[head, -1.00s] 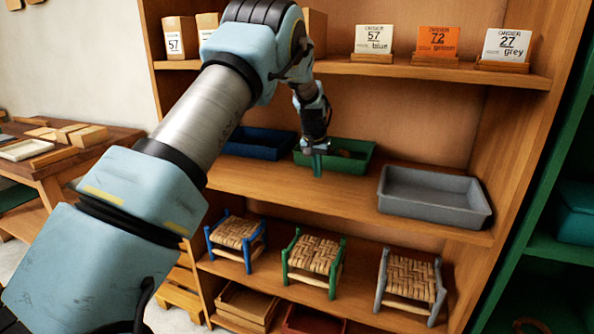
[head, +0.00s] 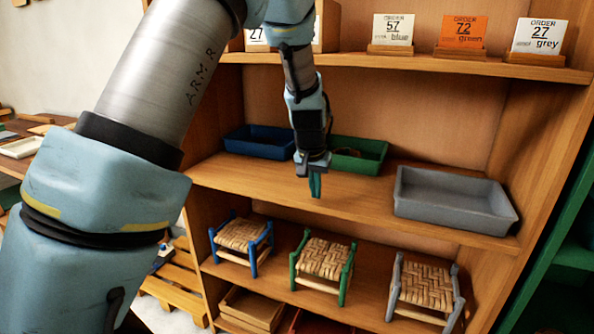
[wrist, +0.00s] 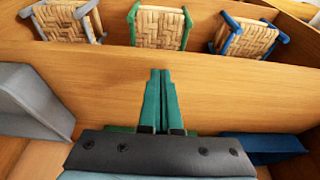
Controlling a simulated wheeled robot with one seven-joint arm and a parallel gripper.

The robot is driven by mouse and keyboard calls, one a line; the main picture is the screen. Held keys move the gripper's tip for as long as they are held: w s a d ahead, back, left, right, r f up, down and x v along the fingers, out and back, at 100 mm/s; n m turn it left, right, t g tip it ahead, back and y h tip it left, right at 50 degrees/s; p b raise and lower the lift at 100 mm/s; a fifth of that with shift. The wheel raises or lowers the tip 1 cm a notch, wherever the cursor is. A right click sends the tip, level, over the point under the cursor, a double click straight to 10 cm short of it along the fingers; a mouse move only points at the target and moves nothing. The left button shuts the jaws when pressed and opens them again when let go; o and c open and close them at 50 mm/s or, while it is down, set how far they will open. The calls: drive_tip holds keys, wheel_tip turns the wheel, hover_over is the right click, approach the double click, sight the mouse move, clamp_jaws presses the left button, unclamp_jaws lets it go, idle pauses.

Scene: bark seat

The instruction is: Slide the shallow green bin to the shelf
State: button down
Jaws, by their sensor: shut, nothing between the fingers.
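The shallow green bin (head: 372,160) stands at the back of the middle shelf board (head: 360,205), between the blue bin (head: 262,141) and the grey bin (head: 455,205). Something brownish lies inside it; my gripper and wrist hide its left part. My gripper (head: 316,190) points down in front of the green bin, over the board's front part. Its green fingers are together with nothing between them. In the wrist view the fingers (wrist: 160,95) show closed over the wooden board, and mostly hide the green bin behind the gripper body.
Below stand small woven stools with blue (head: 241,235), green (head: 322,260) and grey (head: 425,285) frames. The board in front of the green bin is bare.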

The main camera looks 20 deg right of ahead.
drive_tip(key=s+a+r+b, duration=0.2)
drive_tip(key=s+a+r, duration=0.3)
drive_tip(key=r, duration=0.4)
drive_tip(key=w+a+f+n+y, duration=0.1)
drive_tip(key=a+f+n, duration=0.1)
drive_tip(key=a, duration=0.6)
drive_tip(key=a+f+n, duration=0.2)
drive_tip(key=a, duration=0.7)
drive_tip(key=s+a+f+n, duration=0.1)
drive_tip(key=s+a+f, duration=0.1)
drive_tip(key=a, duration=0.5)
drive_tip(key=s+a+f+n+y, duration=0.1)
drive_tip(key=s+a+f+n, duration=0.1)
drive_tip(key=s+a, duration=0.2)
drive_tip(key=a, duration=0.3)
drive_tip(key=shift+s+g, duration=0.4)
